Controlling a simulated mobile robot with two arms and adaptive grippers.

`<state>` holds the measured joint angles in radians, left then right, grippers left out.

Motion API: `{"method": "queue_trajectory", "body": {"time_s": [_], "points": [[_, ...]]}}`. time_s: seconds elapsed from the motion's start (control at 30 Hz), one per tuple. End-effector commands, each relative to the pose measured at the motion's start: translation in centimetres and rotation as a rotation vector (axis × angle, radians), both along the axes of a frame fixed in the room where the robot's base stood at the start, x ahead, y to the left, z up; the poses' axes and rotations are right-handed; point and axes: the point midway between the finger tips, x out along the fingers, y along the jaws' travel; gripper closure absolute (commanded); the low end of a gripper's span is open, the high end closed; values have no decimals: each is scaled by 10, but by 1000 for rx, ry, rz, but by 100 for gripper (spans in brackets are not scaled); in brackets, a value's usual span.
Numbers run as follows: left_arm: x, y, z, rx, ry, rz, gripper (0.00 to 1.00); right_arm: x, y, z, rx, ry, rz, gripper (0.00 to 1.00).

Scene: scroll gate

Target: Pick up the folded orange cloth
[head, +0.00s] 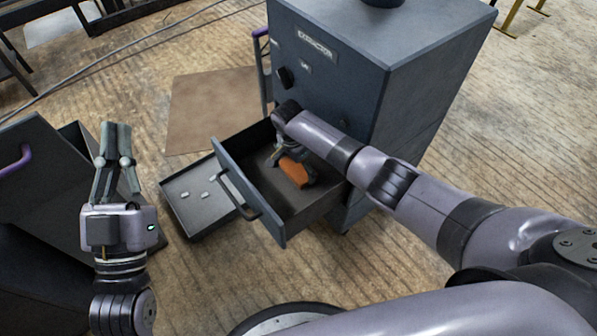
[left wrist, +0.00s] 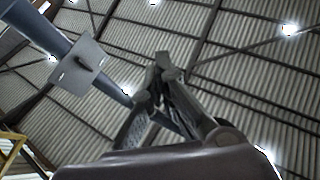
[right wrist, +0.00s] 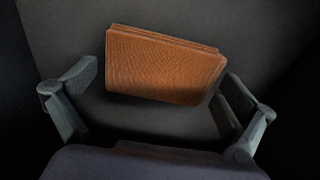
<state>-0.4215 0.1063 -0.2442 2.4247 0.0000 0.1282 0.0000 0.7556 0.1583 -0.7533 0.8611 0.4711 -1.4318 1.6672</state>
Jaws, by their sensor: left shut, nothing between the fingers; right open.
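The folded orange cloth (head: 295,171) lies in the open drawer (head: 264,217) of the grey cabinet. In the right wrist view the cloth (right wrist: 165,64) lies on the dark drawer floor, slightly tilted in the picture. My right gripper (head: 291,172) reaches down into the drawer over the cloth. Its fingers (right wrist: 160,95) are open, one at each side of the cloth's near part, and the cloth seems not to be gripped. My left gripper (head: 116,128) is raised at the left, pointing up, shut and empty; its closed fingers also show in the left wrist view (left wrist: 163,65).
The grey cabinet (head: 340,60) stands behind the drawer. A shallow grey tray (head: 205,203) with small light pieces lies on the floor left of the drawer. A brown mat (head: 212,105) lies behind it. A dark cabinet with a purple handle (head: 15,166) stands at far left.

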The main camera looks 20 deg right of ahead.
Motion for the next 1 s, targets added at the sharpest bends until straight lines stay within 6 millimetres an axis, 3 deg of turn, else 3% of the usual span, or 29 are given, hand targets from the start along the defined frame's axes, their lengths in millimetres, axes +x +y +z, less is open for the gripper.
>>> {"method": "queue_trajectory", "body": {"time_s": [0.4,0.9,1.0], "points": [[-9,1,13,-24,-83,-4,100,0,-1,-6,0,1,0,0],[-9,1,12,-23,-81,-4,100,0,-1,-6,0,1,0,33],[-9,1,12,-23,-80,-4,100,0,-1,-6,0,1,0,34]]}}
